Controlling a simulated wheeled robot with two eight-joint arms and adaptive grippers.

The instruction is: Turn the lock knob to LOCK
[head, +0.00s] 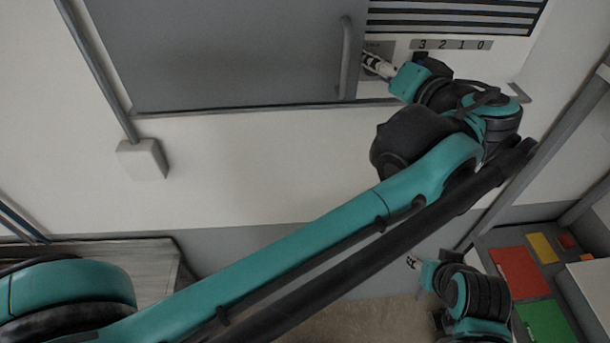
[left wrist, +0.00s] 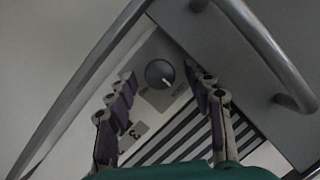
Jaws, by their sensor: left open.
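A round dark grey lock knob (left wrist: 160,73) sits on a light plate in the left wrist view. Its white pointer mark points to the lower right, towards small lettering too blurred to read. My left gripper (left wrist: 163,80) is open, its fingers on either side of the knob in the picture. I cannot tell how near they are, and no touch shows. In the head view my left gripper (head: 371,62) is at the knob plate (head: 380,46), beside the door handle, and hides the knob. My right gripper (head: 412,262) is low down, away from the knob, too small to read.
A grey door (head: 240,50) with a vertical bar handle (head: 346,58) is just left of the plate. A number strip (head: 450,44) and a slatted vent (head: 450,15) lie to the right. Red (head: 518,272) and green (head: 545,320) panels lie at lower right.

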